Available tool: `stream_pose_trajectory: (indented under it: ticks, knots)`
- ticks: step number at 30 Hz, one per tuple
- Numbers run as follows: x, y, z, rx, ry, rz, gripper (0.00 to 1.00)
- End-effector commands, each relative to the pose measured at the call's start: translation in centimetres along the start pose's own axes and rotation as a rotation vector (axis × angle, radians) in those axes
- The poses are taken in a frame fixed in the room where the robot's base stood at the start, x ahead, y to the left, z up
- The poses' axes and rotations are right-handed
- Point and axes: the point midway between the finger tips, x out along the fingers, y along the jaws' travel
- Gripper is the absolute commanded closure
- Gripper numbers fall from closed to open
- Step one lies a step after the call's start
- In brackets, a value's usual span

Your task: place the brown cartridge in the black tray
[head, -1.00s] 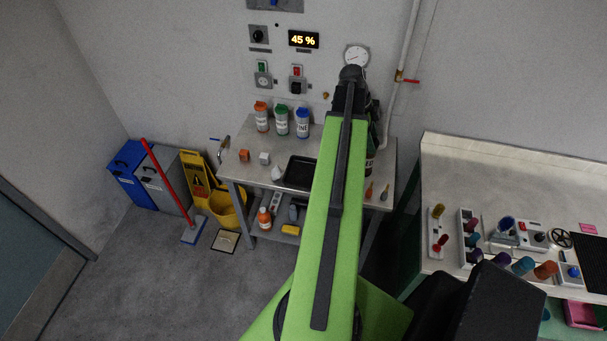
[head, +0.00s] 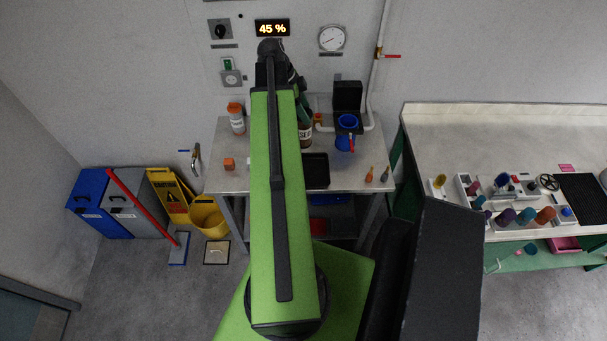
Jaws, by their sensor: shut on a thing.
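The black tray (head: 316,170) lies on the grey table, its left part hidden behind my arm. My gripper (head: 301,111) is mostly hidden behind my green arm, at the back of the table. It is shut on the brown cartridge (head: 306,135), a brown, pale-labelled thing showing just right of my arm. The cartridge appears above and behind the tray in the picture; its height over the table cannot be told.
An orange-capped bottle (head: 236,118) and an orange cube (head: 229,164) stand left of my arm. A black unit with a blue vessel (head: 347,122) stands at the back right. A workbench (head: 480,140) is farther right.

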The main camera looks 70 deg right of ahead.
Motion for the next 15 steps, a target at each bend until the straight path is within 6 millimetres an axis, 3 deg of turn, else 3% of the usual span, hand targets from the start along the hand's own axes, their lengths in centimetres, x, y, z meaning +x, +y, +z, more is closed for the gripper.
stream_pose_trajectory:
  ticks: [9,12,15]
  knots:
    - [10.9,1.4,-6.3,0.021,-0.001,0.012,1.00]
    - [12.8,1.9,-8.0,0.020,0.000,0.011,1.00]
    - [13.1,2.1,-8.8,0.019,0.000,0.011,1.00]
